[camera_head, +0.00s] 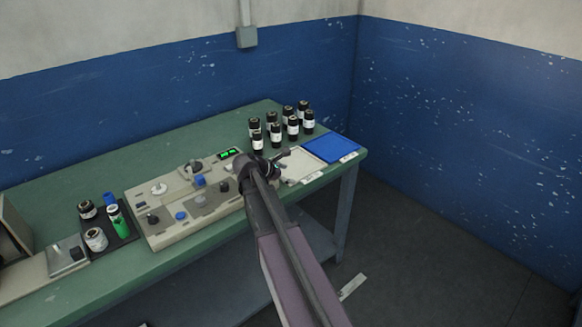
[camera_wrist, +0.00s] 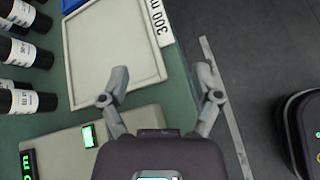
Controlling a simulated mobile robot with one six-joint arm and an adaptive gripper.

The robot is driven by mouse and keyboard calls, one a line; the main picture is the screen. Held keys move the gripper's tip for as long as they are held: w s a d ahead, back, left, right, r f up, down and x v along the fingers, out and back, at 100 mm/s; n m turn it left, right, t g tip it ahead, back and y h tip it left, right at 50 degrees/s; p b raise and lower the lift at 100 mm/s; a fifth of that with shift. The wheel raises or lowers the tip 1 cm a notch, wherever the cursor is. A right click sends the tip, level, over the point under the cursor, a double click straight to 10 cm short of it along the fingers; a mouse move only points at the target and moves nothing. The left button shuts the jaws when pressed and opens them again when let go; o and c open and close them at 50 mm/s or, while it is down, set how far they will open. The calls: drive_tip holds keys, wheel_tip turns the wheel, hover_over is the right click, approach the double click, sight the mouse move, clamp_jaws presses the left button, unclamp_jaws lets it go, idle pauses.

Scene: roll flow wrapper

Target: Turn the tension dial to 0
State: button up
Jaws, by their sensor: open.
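A beige machine panel (camera_head: 160,236) lies on the green bench and carries several knobs and buttons. They include a black knob (camera_head: 152,218), a pale knob (camera_head: 158,188), a dark knob (camera_head: 224,187) and a blue button (camera_head: 180,215). I cannot read which one is the tension dial or its setting. A green-lit display (camera_head: 227,153) sits at the panel's back right; lit displays (camera_wrist: 28,163) also show in the wrist view. My gripper (camera_wrist: 162,72) is open and empty, above the bench's front edge just right of the panel. My arm hides the panel's right end.
Several dark bottles (camera_head: 276,134) stand behind my gripper. A white tray (camera_wrist: 105,50) and a blue tray (camera_head: 331,149) lie at the bench's right end. A dark tray (camera_head: 122,236) with small containers is left of the panel. The floor at right is mostly clear.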

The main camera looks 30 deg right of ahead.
drive_tip(key=s+a+f+m+y, duration=0.2)
drive_tip(key=s+a+m, duration=0.3)
drive_tip(key=a, duration=0.4)
drive_tip(key=s+a+f+m+y, duration=0.3)
drive_tip(key=s+a+m+y, duration=0.2)
drive_tip(key=a, duration=0.4)
drive_tip(key=s+a+f+m+g+y, duration=0.1)
drive_tip(key=s+a+f+m+y, duration=0.2)
drive_tip(key=a, duration=0.7)
drive_tip(key=shift+s+m+y, duration=0.6)
drive_tip(key=shift+s+m, duration=0.4)
drive_tip(key=shift+s, duration=0.2)
drive_tip(key=shift+f, duration=0.1)
drive_tip(key=c, duration=0.3)
drive_tip(key=shift+c, duration=0.2)
